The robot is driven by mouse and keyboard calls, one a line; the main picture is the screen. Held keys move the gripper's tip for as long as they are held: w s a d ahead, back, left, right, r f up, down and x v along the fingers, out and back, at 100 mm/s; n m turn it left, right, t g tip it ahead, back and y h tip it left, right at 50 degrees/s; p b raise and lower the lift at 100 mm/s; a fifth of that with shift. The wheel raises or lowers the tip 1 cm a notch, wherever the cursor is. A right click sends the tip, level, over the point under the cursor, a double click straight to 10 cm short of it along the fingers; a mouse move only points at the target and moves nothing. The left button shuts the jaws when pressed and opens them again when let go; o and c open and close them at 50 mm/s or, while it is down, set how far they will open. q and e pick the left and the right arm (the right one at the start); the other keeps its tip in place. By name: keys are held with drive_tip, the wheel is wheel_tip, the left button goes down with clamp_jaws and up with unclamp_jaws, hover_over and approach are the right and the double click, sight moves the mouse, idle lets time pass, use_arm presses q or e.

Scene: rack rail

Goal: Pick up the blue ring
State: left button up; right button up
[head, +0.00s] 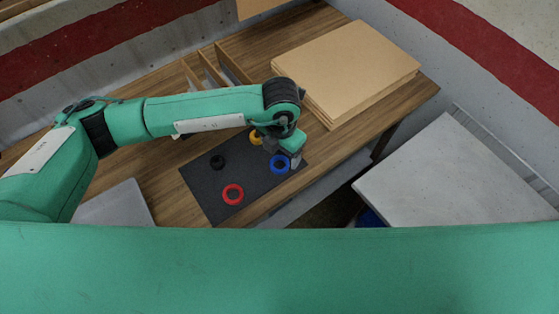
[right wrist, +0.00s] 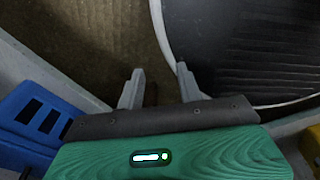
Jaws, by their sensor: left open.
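The blue ring (head: 279,165) lies on a dark mat (head: 200,185) on the wooden table, near the mat's right corner. My left gripper (head: 294,160) is over the right side of the blue ring, with its fingers pointing down. It is open; whether a finger touches the ring I cannot tell. My right gripper shows in the right wrist view (right wrist: 158,75); its two fingers are apart with nothing between them. The blue ring is not in the right wrist view.
A red ring (head: 232,194), a black ring (head: 217,162) and a yellow ring (head: 256,138) also lie on the mat. A stack of brown boards (head: 345,65) is behind right. A wooden divider rack (head: 222,66) stands at the back. A pale grey surface (head: 455,170) is at the right.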

sight(279, 164)
use_arm(q)
drive_tip(key=f, duration=0.1)
drive_tip(key=f+p, duration=0.1)
drive_tip(key=f, duration=0.1)
drive_tip(key=shift+s+a+f+p, duration=0.15)
drive_tip(key=shift+s+p, duration=0.05)
drive_tip(key=shift+p, duration=0.1)
drive_tip(key=shift+f, duration=0.4)
drive_tip(key=shift+c, duration=0.2)
use_arm(e)
drive_tip(key=shift+s+a+r, duration=0.2)
drive_tip(key=shift+s+r, duration=0.25)
drive_tip(key=shift+r, duration=0.1)
drive_tip(key=shift+s+a+r, duration=0.2)
drive_tip(key=shift+s+r, duration=0.25)
drive_tip(key=shift+r, duration=0.05)
use_arm(q)
drive_tip(key=c, duration=1)
use_arm(e)
drive_tip(key=shift+w+d, duration=0.25)
drive_tip(key=shift+d, duration=0.05)
use_arm(q)
drive_tip(key=shift+r, duration=0.1)
